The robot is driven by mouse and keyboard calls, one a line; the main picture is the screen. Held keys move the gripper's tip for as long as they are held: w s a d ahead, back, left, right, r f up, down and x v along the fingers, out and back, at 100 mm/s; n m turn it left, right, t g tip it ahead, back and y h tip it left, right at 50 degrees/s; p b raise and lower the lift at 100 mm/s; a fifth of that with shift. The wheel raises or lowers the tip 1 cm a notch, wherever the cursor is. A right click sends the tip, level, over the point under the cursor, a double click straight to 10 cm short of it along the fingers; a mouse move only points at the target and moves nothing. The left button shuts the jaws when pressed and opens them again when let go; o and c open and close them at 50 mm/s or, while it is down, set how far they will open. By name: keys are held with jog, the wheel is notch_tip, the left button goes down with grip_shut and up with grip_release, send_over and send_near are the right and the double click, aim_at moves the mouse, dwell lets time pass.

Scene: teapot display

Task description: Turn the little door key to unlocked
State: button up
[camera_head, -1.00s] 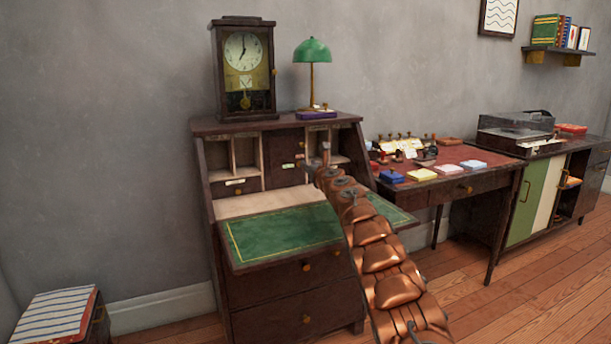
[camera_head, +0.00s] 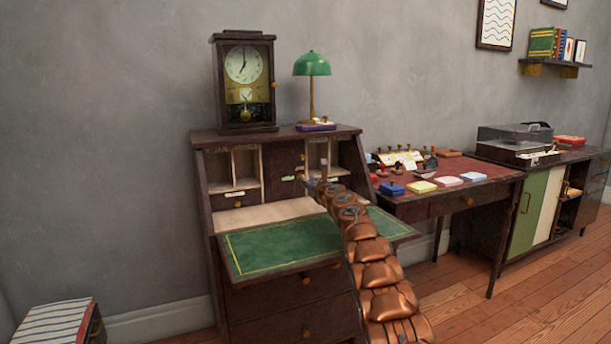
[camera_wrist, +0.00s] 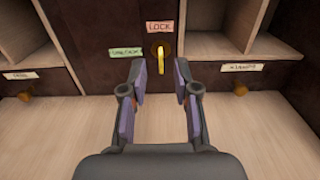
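The little key (camera_wrist: 160,58) is yellow and sits in the dark little door (camera_wrist: 105,30) at the middle of the desk's cubbyholes, in the wrist view. Its bow hangs down, below a pink label (camera_wrist: 160,27) reading LOCK. A green label (camera_wrist: 125,53), too blurred to read surely, is to the key's left. My gripper (camera_wrist: 160,75) is open, its purple-padded fingers either side of and just below the key in the picture. I see no contact with it. In the head view my arm reaches to the little door (camera_head: 284,172), and the key cannot be made out there.
Open cubbyholes flank the door, with small labelled drawers below them, such as the left one (camera_wrist: 28,90). The pale desk floor (camera_wrist: 60,145) under my gripper is clear. A clock (camera_head: 244,85) and a green lamp (camera_head: 312,65) stand on top.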

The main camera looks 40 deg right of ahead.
aim_at(299, 175)
jog(key=shift+p+x, duration=0.4)
jog(key=shift+x, duration=0.65)
jog(key=shift+w+d+r+p, duration=0.1)
jog(key=shift+w+r+p, duration=0.05)
jog(key=shift+w+p, duration=0.4)
jog(key=shift+w+d+p, duration=0.15)
jog(key=shift+w+p, duration=0.25)
jog(key=shift+p, duration=0.3)
jog(key=shift+w+f, duration=0.15)
jog(key=shift+f, duration=0.15)
jog(key=shift+d, duration=0.1)
jog(key=shift+c, duration=0.4)
grip_shut()
